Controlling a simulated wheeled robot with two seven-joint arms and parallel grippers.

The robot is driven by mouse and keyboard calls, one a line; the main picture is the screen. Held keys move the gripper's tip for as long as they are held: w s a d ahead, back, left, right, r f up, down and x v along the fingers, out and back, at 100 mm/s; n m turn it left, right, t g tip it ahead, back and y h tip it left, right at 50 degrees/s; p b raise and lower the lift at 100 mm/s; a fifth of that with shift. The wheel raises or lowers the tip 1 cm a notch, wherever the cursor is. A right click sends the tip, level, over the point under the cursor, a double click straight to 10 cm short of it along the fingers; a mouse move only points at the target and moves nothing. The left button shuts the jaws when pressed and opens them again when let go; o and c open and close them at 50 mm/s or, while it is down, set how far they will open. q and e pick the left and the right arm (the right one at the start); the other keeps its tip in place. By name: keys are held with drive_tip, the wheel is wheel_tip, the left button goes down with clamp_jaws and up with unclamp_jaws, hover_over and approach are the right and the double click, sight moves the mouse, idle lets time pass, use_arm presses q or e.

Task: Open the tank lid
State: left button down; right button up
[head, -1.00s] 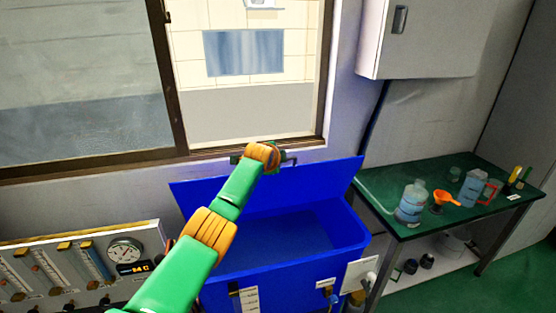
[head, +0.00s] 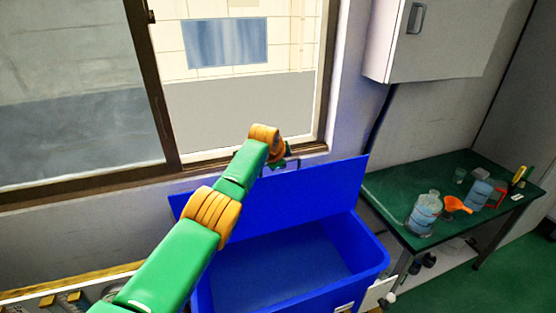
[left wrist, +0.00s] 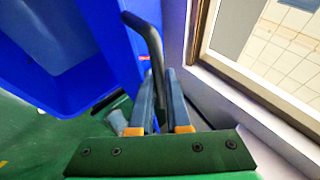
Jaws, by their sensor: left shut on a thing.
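The blue tank (head: 379,262) stands below the window, open at the top, with its interior showing. Its blue lid (head: 325,190) stands raised at the back, near the wall. The lid's dark handle (head: 292,161) is at its top edge, partly hidden by my arm in the head view. In the left wrist view the black handle (left wrist: 150,38) runs down between the fingers of my left gripper (left wrist: 160,76), which is shut on it. The blue lid and tank fill the upper left there. My right gripper is in neither view.
The window frame and sill (head: 300,151) are close behind the lid. A green table (head: 400,185) at the right bears bottles (head: 424,212), an orange funnel (head: 457,204) and a red-handled jug (head: 480,190). A grey wall cabinet (head: 440,45) hangs above.

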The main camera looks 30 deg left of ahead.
use_arm(q)
drive_tip(key=shift+f, duration=0.15)
drive_tip(key=c, duration=0.9)
unclamp_jaws()
drive_tip(key=shift+a, duration=0.1)
drive_tip(key=b+v, duration=0.4)
drive_tip(key=v, duration=0.3)
